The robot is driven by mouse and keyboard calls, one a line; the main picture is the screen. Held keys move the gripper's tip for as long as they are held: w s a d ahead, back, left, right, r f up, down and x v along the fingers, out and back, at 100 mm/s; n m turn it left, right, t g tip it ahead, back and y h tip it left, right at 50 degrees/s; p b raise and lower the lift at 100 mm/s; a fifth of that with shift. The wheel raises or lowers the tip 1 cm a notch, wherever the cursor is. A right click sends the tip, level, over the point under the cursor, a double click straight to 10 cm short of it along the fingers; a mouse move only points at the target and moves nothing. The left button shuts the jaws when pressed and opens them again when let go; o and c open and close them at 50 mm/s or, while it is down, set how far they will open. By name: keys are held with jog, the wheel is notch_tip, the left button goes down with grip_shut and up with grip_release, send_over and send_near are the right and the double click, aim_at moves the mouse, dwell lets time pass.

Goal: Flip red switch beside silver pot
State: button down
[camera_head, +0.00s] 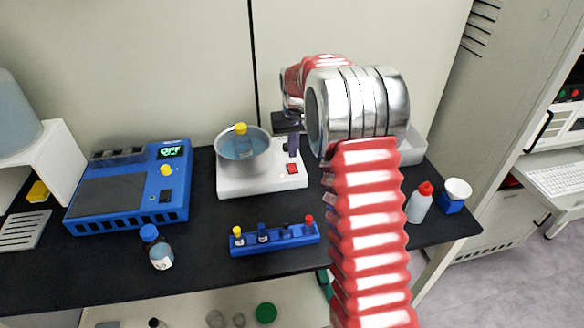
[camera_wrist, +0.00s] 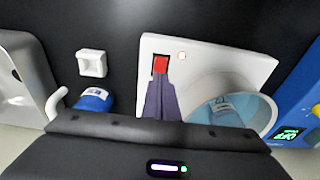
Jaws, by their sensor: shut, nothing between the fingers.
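The red switch (camera_head: 293,169) is on the white base (camera_head: 234,187) of the silver pot unit, at its right front. The silver pot (camera_head: 258,160) holds water and a yellow-capped bottle (camera_head: 241,139). My gripper (camera_head: 293,153) is shut and empty, pointing down just above and behind the switch in the head view. In the wrist view the red switch (camera_wrist: 160,64) lies right at the tip of my gripper (camera_wrist: 160,76), which overlaps its lower edge. I cannot tell whether they touch. The pot (camera_wrist: 255,88) is to the right there.
A blue device (camera_head: 130,190) with a display stands left of the pot. A red-capped bottle (camera_head: 420,203) and a small cup (camera_head: 456,195) stand at the right edge of the black bench.

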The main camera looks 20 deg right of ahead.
jog(key=shift+r, duration=0.85)
jog(key=shift+g, duration=0.4)
jog(key=s+f, duration=0.2)
jog(key=s, duration=0.1)
jog(key=shift+a+f, duration=0.35)
jog(key=shift+f, duration=0.05)
jog(key=s+a+r+t, duration=0.1)
jog(key=s+a+r, duration=0.4)
jog(key=s, duration=0.6)
jog(key=s+a+r+n+t, duration=0.1)
jog(key=s+a+r, duration=0.4)
jog(key=s, duration=0.6)
jog(key=s+a+r+n+t, duration=0.1)
jog(key=s+a+r, duration=0.3)
jog(key=s, duration=0.8)
jog(key=shift+a+r+t, duration=0.4)
jog(key=shift+r+t, duration=0.25)
jog(key=shift+t, duration=0.15)
jog(key=shift+s, duration=0.1)
